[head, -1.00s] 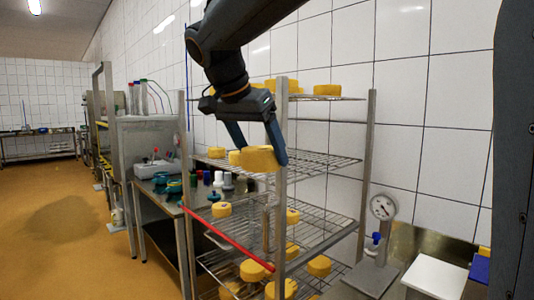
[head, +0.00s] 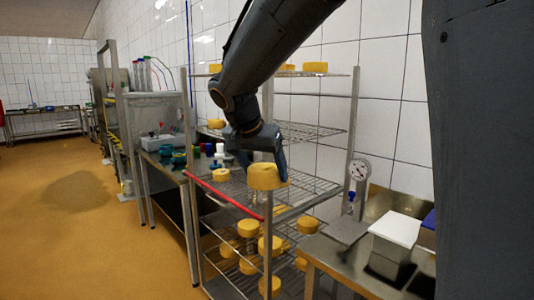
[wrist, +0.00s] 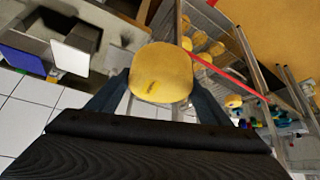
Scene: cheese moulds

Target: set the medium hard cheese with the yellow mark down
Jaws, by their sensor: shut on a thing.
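My gripper (head: 262,160) is shut on a yellow-orange cheese wheel (head: 263,177), one finger on each side. In the wrist view the cheese (wrist: 165,65) fills the space between the fingers, with a small yellow mark (wrist: 152,87) on its face. In the head view it hangs around the height of the red-edged shelf (head: 234,203), by the rack's front post, which it partly covers. I cannot tell whether it touches anything below. One smaller cheese (head: 221,175) sits on the left of that shelf.
Several cheeses (head: 248,228) fill the lower shelves. The rack's front post (head: 267,235) stands close to the held cheese.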

